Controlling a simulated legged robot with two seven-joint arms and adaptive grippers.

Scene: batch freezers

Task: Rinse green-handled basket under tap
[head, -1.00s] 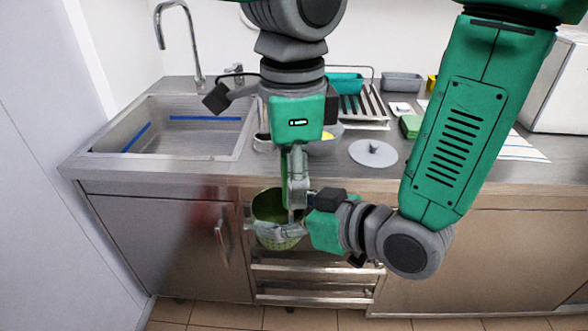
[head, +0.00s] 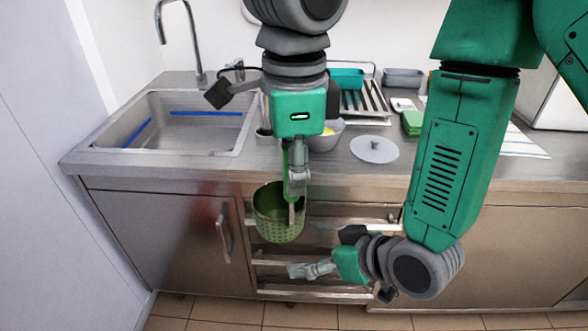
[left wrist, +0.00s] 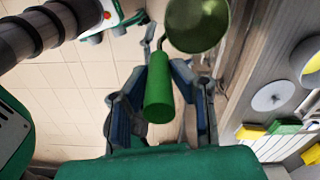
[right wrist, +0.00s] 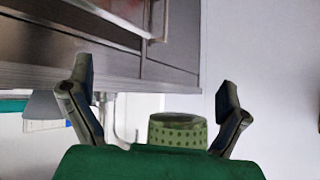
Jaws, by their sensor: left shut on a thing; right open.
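The green basket (head: 279,222), dotted with small holes, hangs upright in front of the drawer rails, below counter height. My left gripper (head: 297,190) is shut on its green handle, pointing down. In the left wrist view the handle (left wrist: 160,88) lies between the fingers, with the basket (left wrist: 197,22) beyond it. My right gripper (head: 297,271) is open and empty, below the basket and apart from it. The right wrist view shows the basket (right wrist: 178,131) beyond its spread fingers. The curved tap (head: 186,38) stands behind the sink (head: 172,125), left of the basket.
The counter edge (head: 170,173) and drawer rails (head: 320,262) lie close to the grippers. A bowl (head: 325,137), a grey round lid (head: 374,149) and a slotted rack (head: 362,103) stand right of the sink. The sink basin looks empty.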

